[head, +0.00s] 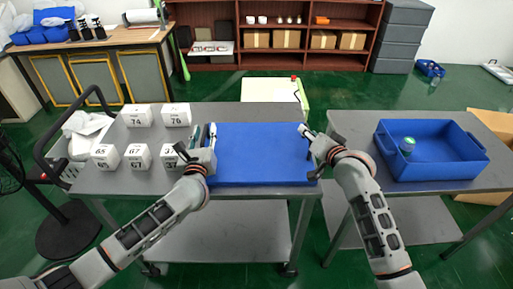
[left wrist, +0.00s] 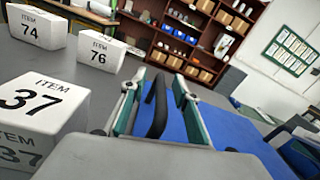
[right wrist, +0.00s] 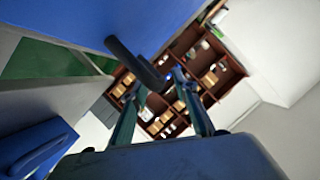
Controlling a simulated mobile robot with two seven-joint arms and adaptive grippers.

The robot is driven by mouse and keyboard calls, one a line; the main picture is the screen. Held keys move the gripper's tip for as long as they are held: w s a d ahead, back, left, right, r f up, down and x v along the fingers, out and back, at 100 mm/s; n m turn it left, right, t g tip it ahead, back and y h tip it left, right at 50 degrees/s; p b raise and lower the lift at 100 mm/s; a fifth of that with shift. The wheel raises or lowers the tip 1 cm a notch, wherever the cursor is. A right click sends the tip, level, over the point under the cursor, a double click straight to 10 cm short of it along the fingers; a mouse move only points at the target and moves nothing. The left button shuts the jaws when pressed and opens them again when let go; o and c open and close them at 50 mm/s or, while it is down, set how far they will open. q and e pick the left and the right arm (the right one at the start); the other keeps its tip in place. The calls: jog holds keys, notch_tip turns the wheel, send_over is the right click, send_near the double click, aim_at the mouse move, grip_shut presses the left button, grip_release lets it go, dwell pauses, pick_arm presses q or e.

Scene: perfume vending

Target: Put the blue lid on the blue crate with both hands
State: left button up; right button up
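The blue lid (head: 258,152) lies flat on the left grey table, with a dark handle on each side. My left gripper (head: 205,134) is at the lid's left edge. In the left wrist view its open fingers stand either side of the black left handle (left wrist: 157,106), with gaps visible. My right gripper (head: 307,131) is at the lid's right edge. In the right wrist view its fingers are apart, and the black right handle (right wrist: 136,64) reaches toward the space between them; I cannot tell whether it touches. The open blue crate (head: 440,174) stands on the right table.
A green-topped blue item (head: 407,146) is inside the crate. White numbered boxes (head: 136,157) stand left of the lid, close to my left gripper. A gap separates the left table (head: 100,181) from the right table (head: 352,127). A cream cabinet (head: 268,90) stands behind.

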pick_arm(q)
jog(key=shift+w, duration=0.65)
pick_arm(e)
jog(key=shift+w+a+f, duration=0.2)
jog(key=shift+w, duration=0.4)
pick_arm(q)
jog(key=shift+c, duration=0.3)
pick_arm(e)
jog(key=shift+c, duration=0.5)
pick_arm(q)
grip_shut()
pick_arm(e)
grip_shut()
pick_arm(q)
jog(key=shift+r, duration=0.2)
pick_arm(e)
jog(key=shift+r, duration=0.2)
